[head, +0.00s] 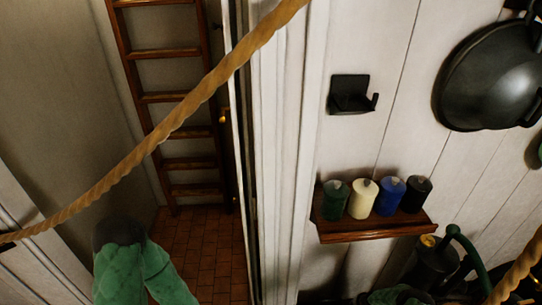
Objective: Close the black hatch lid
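A large round black, dome-shaped thing (490,75) is at the upper right against the white plank wall. It may be the hatch lid, but I cannot tell for sure, nor whether it is open or shut. Its right side is cut off by the picture edge. I see neither my left nor my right gripper in the head view.
A thick rope (160,135) crosses the upper left. A wooden ladder (165,98) stands behind it, above a tiled floor (205,250). A wooden shelf (375,232) holds several coloured candle-like cylinders. A black bracket (350,95) is above it. A green cloth-like thing (130,270) is lower left.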

